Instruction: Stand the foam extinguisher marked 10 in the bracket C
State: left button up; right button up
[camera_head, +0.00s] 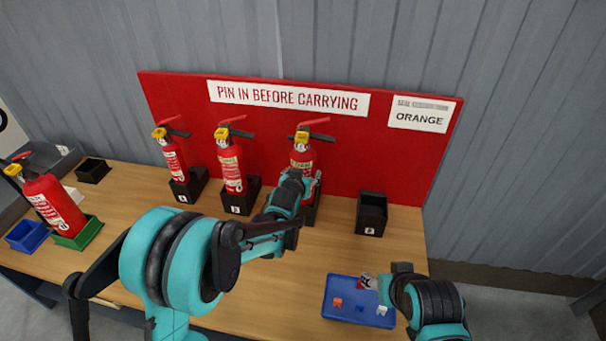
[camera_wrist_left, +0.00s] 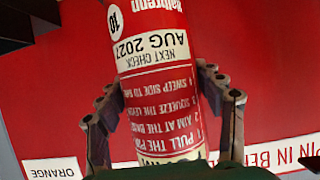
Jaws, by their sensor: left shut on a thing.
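The extinguisher marked 10 (camera_wrist_left: 150,50) is red with cream labels, its number and "AUG 2027" upside down in the left wrist view. My left gripper (camera_wrist_left: 160,90) is shut on its body, a finger on each side. In the head view this extinguisher (camera_head: 303,158) is upright at the third bracket (camera_head: 310,213) from the left, and my left gripper (camera_head: 302,184) is in front of it. My arm hides that bracket's label and much of the base, so I cannot tell whether it is fully seated. My right gripper (camera_head: 401,270) is beside the blue tray; its fingers are unclear.
Two extinguishers (camera_head: 172,158) (camera_head: 232,165) stand in the brackets to the left. The rightmost bracket (camera_head: 371,215) is empty. Another extinguisher (camera_head: 55,205) leans in a green holder (camera_head: 88,233) at far left. A blue tray (camera_head: 340,312) holds small coloured pieces. A red board (camera_head: 400,165) stands behind.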

pick_arm(q)
jog(key=shift+f+b, duration=0.7)
dwell(0.4)
dwell(0.3)
jog(key=o, duration=1.6)
jog(key=shift+c, duration=0.2)
jog(key=o, duration=0.3)
jog(key=shift+s+r, duration=0.1)
jog(key=v, duration=1.1)
jog(key=shift+s+a+r, duration=0.1)
jog(key=shift+s, duration=0.3)
